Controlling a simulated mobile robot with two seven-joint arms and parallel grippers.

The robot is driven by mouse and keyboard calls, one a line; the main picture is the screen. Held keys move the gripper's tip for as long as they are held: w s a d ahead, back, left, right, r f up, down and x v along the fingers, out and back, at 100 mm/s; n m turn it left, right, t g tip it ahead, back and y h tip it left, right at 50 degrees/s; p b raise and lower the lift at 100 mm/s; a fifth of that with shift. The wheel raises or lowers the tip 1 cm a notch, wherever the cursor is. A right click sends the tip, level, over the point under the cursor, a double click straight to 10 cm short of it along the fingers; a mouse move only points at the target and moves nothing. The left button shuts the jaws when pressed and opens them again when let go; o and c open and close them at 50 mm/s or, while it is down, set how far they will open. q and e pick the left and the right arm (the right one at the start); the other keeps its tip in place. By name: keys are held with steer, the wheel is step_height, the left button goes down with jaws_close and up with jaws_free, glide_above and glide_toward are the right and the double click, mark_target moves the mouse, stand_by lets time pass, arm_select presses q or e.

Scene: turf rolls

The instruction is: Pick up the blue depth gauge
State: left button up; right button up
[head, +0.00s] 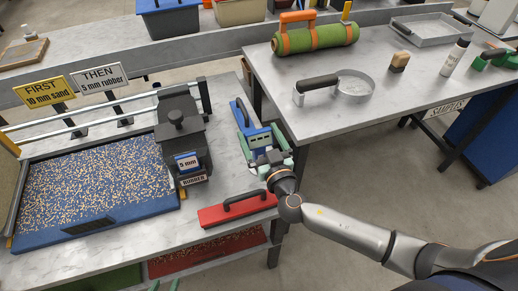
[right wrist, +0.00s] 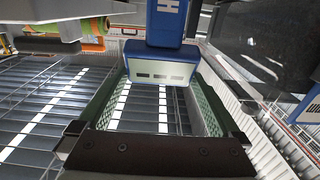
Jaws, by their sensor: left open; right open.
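The blue depth gauge (head: 258,138) is on the grey table right of the dark rubber hopper. In the right wrist view the blue block (right wrist: 165,25) has a white lettered face and a wider foot with a pale panel. My right gripper (head: 264,155) is at the gauge, its green-padded fingers apart on either side of it in the head view. In the right wrist view the open jaws (right wrist: 157,95) are empty in the near part, with the blue foot at their far end. My left gripper (head: 165,286) shows only as green tips at the bottom edge.
A blue piece with a black handle (head: 240,113) lies close behind the gauge. A red handled float (head: 238,208) lies in front. The rubber hopper (head: 181,135) stands left, beside a granule-filled blue tray (head: 95,232). A green roll (head: 318,38) lies on the other table.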

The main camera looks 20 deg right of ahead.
steer(key=shift+w+f+p, duration=0.15)
steer(key=shift+w+p, duration=0.25)
steer(key=shift+w, duration=1.6)
jaws_close()
